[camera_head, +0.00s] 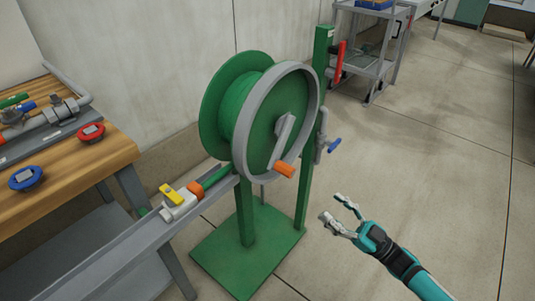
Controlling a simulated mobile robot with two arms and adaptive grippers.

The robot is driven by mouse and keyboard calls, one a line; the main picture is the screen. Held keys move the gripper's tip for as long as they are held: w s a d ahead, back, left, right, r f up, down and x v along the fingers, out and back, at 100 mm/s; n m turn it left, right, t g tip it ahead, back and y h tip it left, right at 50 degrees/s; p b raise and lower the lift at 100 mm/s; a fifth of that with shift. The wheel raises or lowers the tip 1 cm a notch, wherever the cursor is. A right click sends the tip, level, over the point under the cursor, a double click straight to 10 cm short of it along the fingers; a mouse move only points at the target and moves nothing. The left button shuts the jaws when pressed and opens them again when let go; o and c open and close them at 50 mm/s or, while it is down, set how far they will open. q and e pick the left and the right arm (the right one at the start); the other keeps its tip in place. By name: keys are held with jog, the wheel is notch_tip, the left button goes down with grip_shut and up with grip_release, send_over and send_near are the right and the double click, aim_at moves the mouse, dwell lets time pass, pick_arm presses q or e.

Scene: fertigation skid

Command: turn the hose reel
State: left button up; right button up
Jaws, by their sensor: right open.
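The green hose reel (240,105) stands upright on a green post and base plate in the middle of the head view. Its near side has a grey rim (238,150) and a grey crank arm (284,138) with an orange handle (284,168) at its lower end. My right gripper (336,212) is open and empty, to the lower right of the handle and apart from it. Its fingers point up and left toward the reel. My left gripper is not in view.
A wooden bench (70,180) with valves and red and blue handwheels is at the left. A grey rail (135,243) with a yellow-handled valve (172,194) runs up to the reel. A post with a red lever (339,62) and a blue-handled tap (333,145) stands behind. The right floor is clear.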

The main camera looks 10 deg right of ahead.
aim_at(293, 174)
jog(key=x, duration=1.7)
jog(key=shift+s, duration=0.1)
jog(key=shift+d+r, duration=0.1)
jog(key=shift+r, duration=0.05)
grip_shut()
